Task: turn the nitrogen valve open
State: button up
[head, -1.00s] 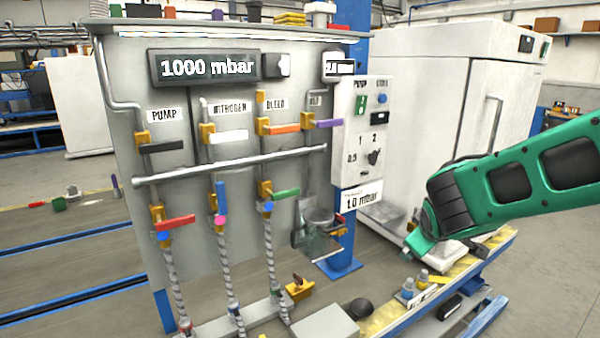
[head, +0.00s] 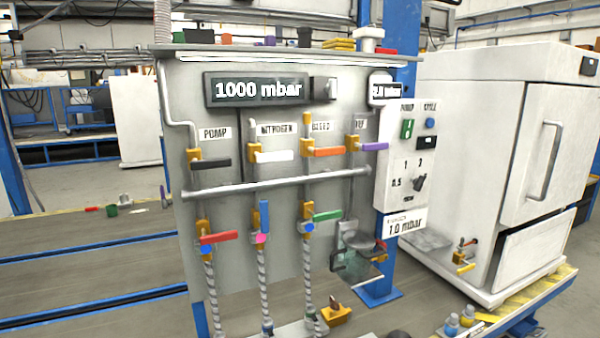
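The nitrogen valve is on the grey panel (head: 228,122), under the label NITROGEN (head: 277,131). It has a brass body and a white lever (head: 275,156) that lies horizontal, pointing right from the vertical pipe. My gripper and arm are out of the head view, so nothing is seen touching the valve.
Neighbouring levers are black under PUMP (head: 212,164), orange (head: 329,152) and purple (head: 369,147). A horizontal pipe (head: 280,184) crosses below them. Lower are red (head: 220,237), upright blue (head: 264,216) and green (head: 324,216) levers. A white cabinet (head: 465,130) stands right.

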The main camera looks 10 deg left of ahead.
aim_at(276, 156)
jog(key=u, duration=1.8)
jog(key=k, duration=0.95)
jog(key=z, duration=0.75)
jog(key=i, duration=1)
